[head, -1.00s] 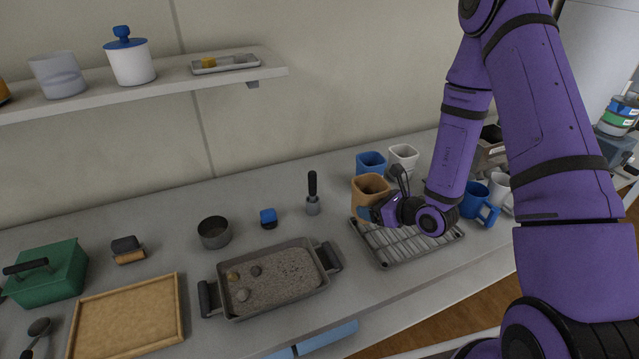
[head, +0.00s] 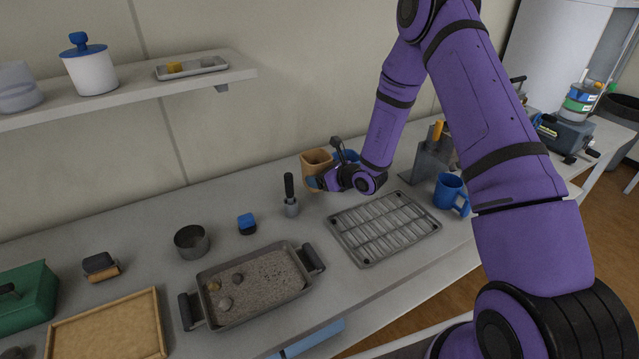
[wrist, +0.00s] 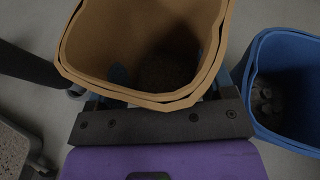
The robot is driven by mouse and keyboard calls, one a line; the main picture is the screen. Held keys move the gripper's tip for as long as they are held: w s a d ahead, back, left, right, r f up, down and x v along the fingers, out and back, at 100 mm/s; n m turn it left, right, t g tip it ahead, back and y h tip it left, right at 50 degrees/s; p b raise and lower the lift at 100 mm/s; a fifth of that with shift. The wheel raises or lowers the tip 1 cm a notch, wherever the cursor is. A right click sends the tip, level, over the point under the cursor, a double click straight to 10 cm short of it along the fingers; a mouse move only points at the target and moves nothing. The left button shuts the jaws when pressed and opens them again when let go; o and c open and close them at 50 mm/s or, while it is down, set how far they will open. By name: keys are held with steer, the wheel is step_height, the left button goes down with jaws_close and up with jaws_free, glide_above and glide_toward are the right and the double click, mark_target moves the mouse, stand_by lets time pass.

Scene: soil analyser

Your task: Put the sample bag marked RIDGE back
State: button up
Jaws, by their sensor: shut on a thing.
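A tan open-topped sample bag (head: 316,161) is in my gripper (head: 317,183), left of and behind the wire rack. In the wrist view the tan bag (wrist: 140,97) fills the upper middle, with dark contents at its bottom. My gripper is shut on its near wall. A blue bag (head: 346,156) stands just right of it, partly hidden by my gripper; the wrist view also shows this blue bag (wrist: 300,95) with grey lumps inside. No RIDGE marking is readable. I cannot tell whether the tan bag touches the counter.
The wire rack (head: 384,227) is empty. A black-handled tool (head: 290,196) stands close left of my gripper. A soil tray (head: 255,287), a metal cup (head: 191,241) and a blue-topped block (head: 247,224) are further left. A blue mug (head: 451,192) stands right of the rack.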

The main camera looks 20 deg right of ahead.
steer(key=shift+w+a, duration=0.1)
steer(key=shift+w, duration=0.2)
steer(key=shift+w+f, duration=0.1)
steer(key=shift+f, duration=1.65)
steer(key=shift+f, duration=0.15)
steer(key=o, duration=1)
